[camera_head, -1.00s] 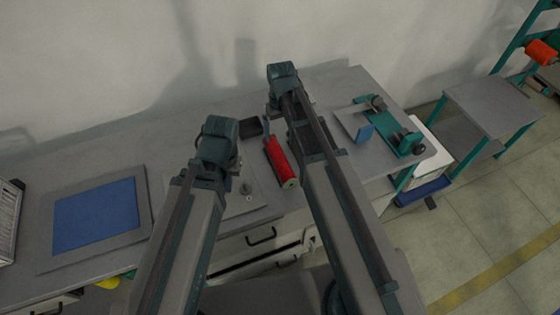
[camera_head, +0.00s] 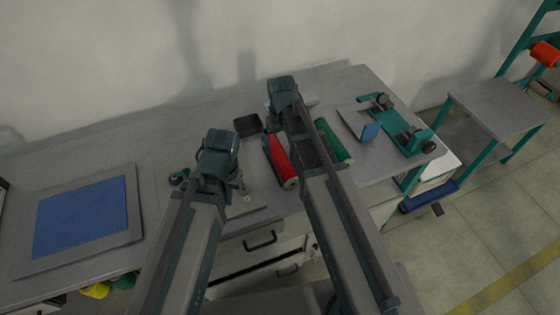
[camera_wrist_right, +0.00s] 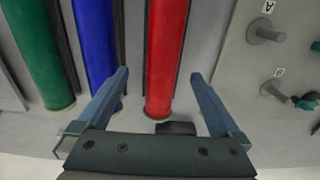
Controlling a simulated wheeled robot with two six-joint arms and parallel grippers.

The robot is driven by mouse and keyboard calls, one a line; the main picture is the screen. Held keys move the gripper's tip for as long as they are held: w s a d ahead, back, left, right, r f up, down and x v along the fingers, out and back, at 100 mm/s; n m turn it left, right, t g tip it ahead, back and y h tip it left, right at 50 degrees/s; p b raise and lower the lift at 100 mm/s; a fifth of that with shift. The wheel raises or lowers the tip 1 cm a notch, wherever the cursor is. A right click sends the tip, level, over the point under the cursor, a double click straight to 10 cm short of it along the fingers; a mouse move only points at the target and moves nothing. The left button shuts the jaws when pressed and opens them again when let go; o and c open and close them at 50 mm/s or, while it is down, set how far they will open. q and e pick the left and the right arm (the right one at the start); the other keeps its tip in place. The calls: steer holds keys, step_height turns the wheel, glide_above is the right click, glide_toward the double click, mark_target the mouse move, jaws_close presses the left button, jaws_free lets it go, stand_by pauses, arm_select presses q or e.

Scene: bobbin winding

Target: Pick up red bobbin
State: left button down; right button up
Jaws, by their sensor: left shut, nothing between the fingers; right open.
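The red bobbin (camera_head: 284,165) lies on the grey table, just left of my right forearm in the head view. My right gripper is above the table; its fingers are hard to make out in the head view. In the right wrist view, my right gripper (camera_wrist_right: 160,100) is open, and the red bobbin (camera_wrist_right: 166,55) runs lengthwise in line with the gap between its fingers. Nothing is held. My left gripper (camera_head: 238,185) is shut and empty, left of the red bobbin, mostly hidden by its wrist.
A blue bobbin (camera_wrist_right: 94,45) and green bobbin (camera_wrist_right: 32,50) lie beside the red one. A plate with pegs marked A and B (camera_wrist_right: 235,85) is on its other side. A teal winder (camera_head: 405,125) stands right; a blue mat (camera_head: 80,215) lies left.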

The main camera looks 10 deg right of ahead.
mark_target(230, 213)
arm_select(q)
steer(key=shift+f+b, duration=2.6)
steer(key=shift+f, duration=0.05)
arm_select(e)
steer(key=shift+s+a+f, duration=0.1)
steer(key=shift+a+f, duration=0.05)
steer(key=shift+f, duration=2.5)
arm_select(q)
steer(key=shift+r, duration=0.1)
arm_select(e)
steer(key=shift+r, duration=0.1)
steer(key=shift+c, duration=0.3)
jaws_close()
